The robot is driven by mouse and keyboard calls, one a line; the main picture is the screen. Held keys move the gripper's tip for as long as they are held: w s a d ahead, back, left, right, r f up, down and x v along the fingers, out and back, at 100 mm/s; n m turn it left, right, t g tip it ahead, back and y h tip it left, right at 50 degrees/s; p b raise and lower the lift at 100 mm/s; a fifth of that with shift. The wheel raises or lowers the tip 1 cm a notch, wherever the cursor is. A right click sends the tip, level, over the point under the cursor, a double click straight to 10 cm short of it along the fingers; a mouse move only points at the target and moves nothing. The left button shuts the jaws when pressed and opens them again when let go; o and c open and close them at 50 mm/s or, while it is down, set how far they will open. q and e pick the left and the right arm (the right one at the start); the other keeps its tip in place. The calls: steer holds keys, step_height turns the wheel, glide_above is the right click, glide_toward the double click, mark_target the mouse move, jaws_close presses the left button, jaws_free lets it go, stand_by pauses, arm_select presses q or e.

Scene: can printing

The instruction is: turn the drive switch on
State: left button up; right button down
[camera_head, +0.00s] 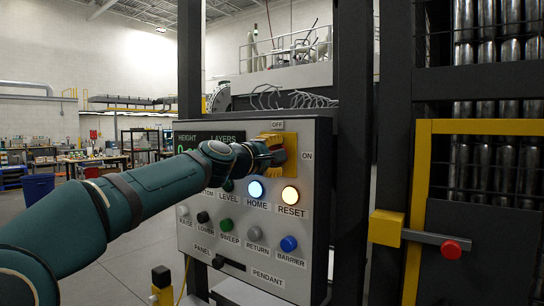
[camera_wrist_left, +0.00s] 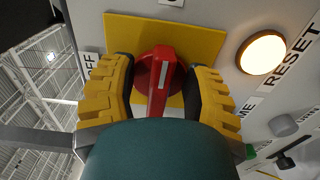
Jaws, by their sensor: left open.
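The drive switch is a red knob (camera_wrist_left: 161,72) with a white stripe, on a yellow plate (camera_wrist_left: 205,38) of the grey control panel. In the wrist view its stripe runs roughly up and down. The OFF label (camera_wrist_left: 91,65) is at the left there, and another label is cut off at the top. In the head view OFF is above the plate (camera_head: 290,142) and ON is to its right. My left gripper (camera_head: 272,152) is at the switch, open, with one yellow-padded finger on each side of the knob. I cannot tell whether the fingers touch it.
Lit HOME (camera_head: 256,190) and RESET (camera_head: 290,196) buttons sit just below the switch. More buttons fill the lower panel (camera_head: 237,262). A dark post (camera_head: 352,110) and a yellow-framed gate (camera_head: 415,200) with a red knob (camera_head: 451,249) stand to the right.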

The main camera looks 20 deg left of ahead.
arm_select(q)
steer(key=v, duration=1.2)
stand_by(0.3)
